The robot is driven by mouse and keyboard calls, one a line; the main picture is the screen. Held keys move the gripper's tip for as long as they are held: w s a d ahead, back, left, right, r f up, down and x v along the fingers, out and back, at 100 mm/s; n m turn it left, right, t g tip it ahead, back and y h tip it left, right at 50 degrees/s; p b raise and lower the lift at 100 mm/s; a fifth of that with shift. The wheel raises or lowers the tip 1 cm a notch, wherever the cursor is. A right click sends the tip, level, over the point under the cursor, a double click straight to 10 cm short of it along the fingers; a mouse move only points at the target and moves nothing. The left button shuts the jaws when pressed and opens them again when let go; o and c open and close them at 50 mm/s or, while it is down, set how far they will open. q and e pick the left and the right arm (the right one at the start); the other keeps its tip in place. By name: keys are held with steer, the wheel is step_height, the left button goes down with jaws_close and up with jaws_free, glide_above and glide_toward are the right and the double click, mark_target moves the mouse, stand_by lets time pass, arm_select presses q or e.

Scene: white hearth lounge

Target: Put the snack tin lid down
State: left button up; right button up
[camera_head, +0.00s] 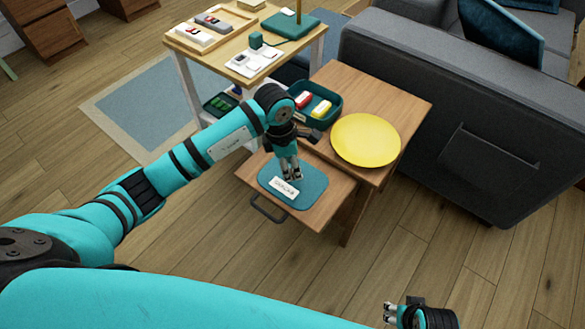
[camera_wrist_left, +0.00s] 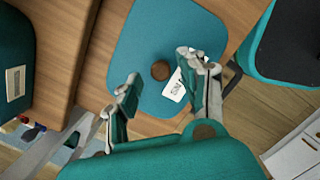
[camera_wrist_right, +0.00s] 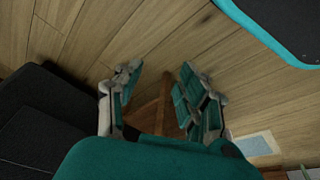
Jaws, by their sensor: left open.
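The snack tin lid (camera_head: 308,188) is a teal rounded rectangle with a white label and a round brown knob. It lies flat on the pulled-out wooden board (camera_head: 328,205) of the side table; it also shows in the left wrist view (camera_wrist_left: 135,45). My left gripper (camera_head: 290,174) is open just above the lid, its fingers apart on either side of the knob (camera_wrist_left: 160,70) in the left wrist view. No grip on the knob shows. My right gripper (camera_wrist_right: 160,92) is open and empty, low over the floor, away from the table.
A teal open tin (camera_head: 331,117) with red and yellow packs stands on the side table (camera_head: 388,88) behind my left gripper. A yellow plate (camera_head: 366,139) lies right of it. A grey sofa (camera_head: 470,110) stands right; a wooden trolley (camera_head: 215,55) with small items stands behind left.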

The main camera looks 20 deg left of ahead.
arm_select(q)
step_height(320, 180, up, 9)
steer(key=a+p, duration=0.1)
steer(key=shift+s+a, duration=0.15)
steer(key=shift+s, duration=0.15)
arm_select(e)
steer(key=f, duration=0.2)
steer(key=s+f, duration=0.1)
steer(key=f, duration=0.1)
steer(key=shift+f, duration=0.25)
arm_select(q)
steer(key=shift+r, duration=0.1)
